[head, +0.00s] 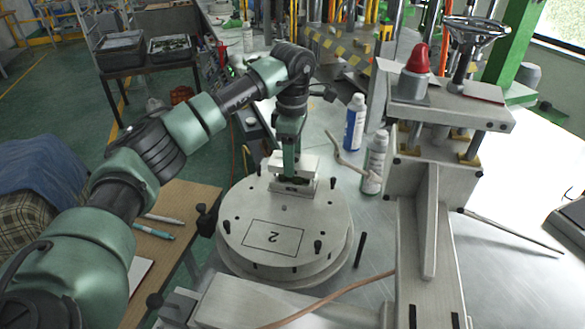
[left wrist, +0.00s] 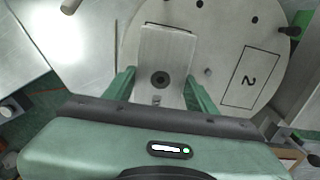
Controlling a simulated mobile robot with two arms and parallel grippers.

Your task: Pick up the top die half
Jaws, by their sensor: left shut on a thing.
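The top die half (head: 230,220) is a round grey metal disc with several dark pegs and a framed "2" on its face. It sits over a second round plate (head: 338,262); I cannot tell whether there is a gap between them. A pale rectangular block (head: 308,165) stands on the disc near its far edge. My left gripper (head: 292,178) reaches down from above and is shut on this block. In the left wrist view the left gripper (left wrist: 162,88) has a green finger on each side of the block (left wrist: 167,45), with the "2" to its right. My right gripper does not show.
A press with a handwheel (head: 476,28) rises at the right. A wooden desk (head: 180,240) with pens lies at the left.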

